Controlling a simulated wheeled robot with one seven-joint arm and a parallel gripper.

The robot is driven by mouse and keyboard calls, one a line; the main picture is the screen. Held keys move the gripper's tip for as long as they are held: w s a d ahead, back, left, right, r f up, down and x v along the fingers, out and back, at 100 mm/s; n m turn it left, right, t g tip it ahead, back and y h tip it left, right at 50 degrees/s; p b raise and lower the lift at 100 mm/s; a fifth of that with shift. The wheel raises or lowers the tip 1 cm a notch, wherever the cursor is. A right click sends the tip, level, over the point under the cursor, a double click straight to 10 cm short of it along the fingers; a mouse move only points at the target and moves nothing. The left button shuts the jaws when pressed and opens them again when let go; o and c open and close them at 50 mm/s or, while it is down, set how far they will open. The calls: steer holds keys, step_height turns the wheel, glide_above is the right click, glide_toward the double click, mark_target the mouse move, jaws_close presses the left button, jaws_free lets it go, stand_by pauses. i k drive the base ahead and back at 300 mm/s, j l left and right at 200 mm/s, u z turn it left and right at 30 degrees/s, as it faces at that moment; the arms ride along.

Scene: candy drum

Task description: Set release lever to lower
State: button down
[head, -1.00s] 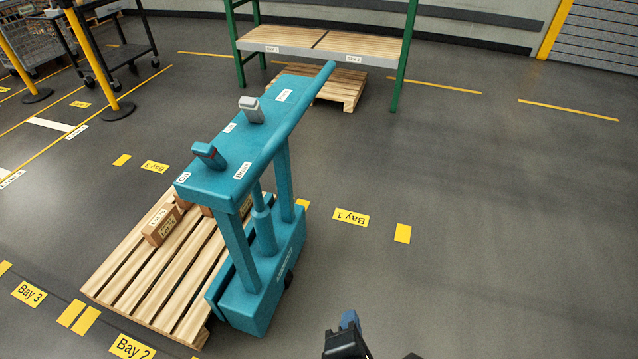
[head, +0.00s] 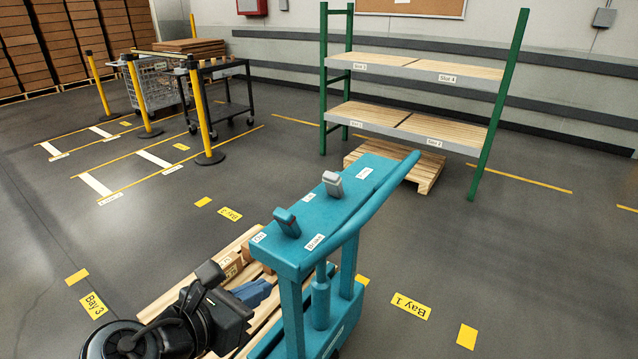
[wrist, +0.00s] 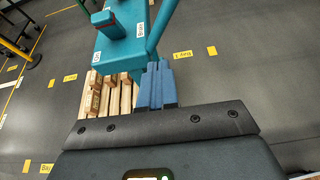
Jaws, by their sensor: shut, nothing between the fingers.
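The teal truck head (head: 345,205) carries two levers on its top plate. A dark teal lever (head: 287,222) with a red mark stands at the near end, tilted. A grey lever (head: 333,184) stands farther back. Small white labels lie beside them; I cannot read surely which one names the release lever. My gripper (head: 255,292) is shut and empty, at the near left of the truck head and lower than its top, apart from both levers. The wrist view shows its blue fingers (wrist: 157,86) together, with the near lever (wrist: 106,22) beyond them at upper left.
A wooden pallet (head: 160,312) with small boxes (head: 228,268) lies under the truck. A curved teal handle bar (head: 375,200) runs along the head's right side. A green-posted shelf rack (head: 425,70) stands behind. Open floor lies to the right.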

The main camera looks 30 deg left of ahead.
mark_target(332, 182)
steer(key=i+j, duration=0.25)
steer(key=i, duration=0.25)
steer(key=i+j, duration=0.2)
steer(key=i, duration=0.25)
